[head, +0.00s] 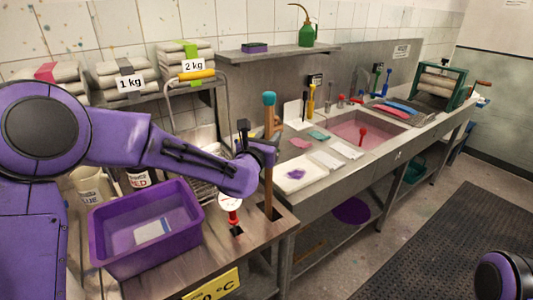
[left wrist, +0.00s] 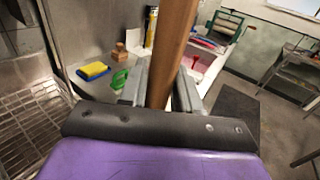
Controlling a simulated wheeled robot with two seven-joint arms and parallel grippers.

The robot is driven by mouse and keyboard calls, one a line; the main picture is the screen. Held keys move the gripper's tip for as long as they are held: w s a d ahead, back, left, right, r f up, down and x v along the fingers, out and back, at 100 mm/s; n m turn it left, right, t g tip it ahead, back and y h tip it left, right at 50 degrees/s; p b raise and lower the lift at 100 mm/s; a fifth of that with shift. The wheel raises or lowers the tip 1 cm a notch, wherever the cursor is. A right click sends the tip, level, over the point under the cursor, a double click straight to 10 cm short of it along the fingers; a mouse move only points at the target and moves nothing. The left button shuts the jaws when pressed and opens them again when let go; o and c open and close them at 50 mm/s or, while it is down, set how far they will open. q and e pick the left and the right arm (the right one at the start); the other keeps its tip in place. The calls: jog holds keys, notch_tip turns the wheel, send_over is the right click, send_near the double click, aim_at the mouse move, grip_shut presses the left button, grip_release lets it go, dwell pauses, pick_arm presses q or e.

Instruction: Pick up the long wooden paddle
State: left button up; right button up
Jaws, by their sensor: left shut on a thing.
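The long wooden paddle (head: 268,185) stands upright with a teal top end. Its lower end meets a dark slot in the brown bench top; I cannot tell whether it is still inside. My left gripper (head: 268,152) is shut around the upper part of its shaft. In the left wrist view the shaft (left wrist: 174,45) runs between the two grey fingers of my left gripper (left wrist: 162,88). My right gripper is not in view; only a purple part of my right arm shows at the lower right of the head view.
A purple tub (head: 115,255) and a red-and-white dial thermometer (head: 230,204) stand left of the paddle. A white tray (head: 292,184) lies to its right, before the pink sink (head: 345,125). A wire rack (left wrist: 28,135) shows in the left wrist view.

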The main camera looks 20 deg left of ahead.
aim_at(269, 92)
pick_arm(q)
notch_tip(269, 92, up, 16)
jog(key=shift+f+b, duration=0.1)
jog(key=shift+b, duration=0.45)
notch_tip(269, 92, up, 11)
jog(key=p, duration=0.2)
jog(key=shift+f, duration=0.2)
jog(key=shift+p, duration=0.3)
